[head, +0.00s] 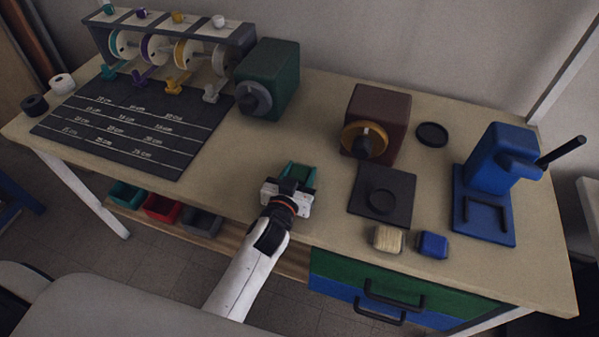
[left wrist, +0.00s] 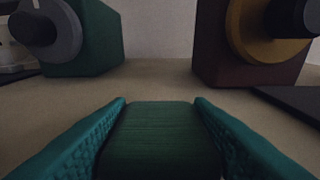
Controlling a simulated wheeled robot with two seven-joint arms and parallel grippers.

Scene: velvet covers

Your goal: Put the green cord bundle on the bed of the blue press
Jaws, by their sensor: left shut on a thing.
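My left gripper (head: 290,183) is shut on the green cord bundle (left wrist: 160,140), near the front middle of the bench. In the left wrist view the bundle sits between the two teal fingers. In the head view the bundle (head: 298,175) is partly hidden by the gripper. I cannot tell whether it touches the bench top. The blue press (head: 490,165) stands at the right of the bench, well away from the gripper. Its bed (head: 485,228) is a flat blue base with a dark U-shaped frame and nothing on it. My right gripper is not in view.
A dark square plate (head: 402,185), a tan bundle (head: 388,238) and a blue bundle (head: 432,244) lie between gripper and press. A brown box with an orange dial (head: 380,112) stands behind. A green box (head: 268,75), spool rack (head: 180,50) and black mat (head: 125,130) are left.

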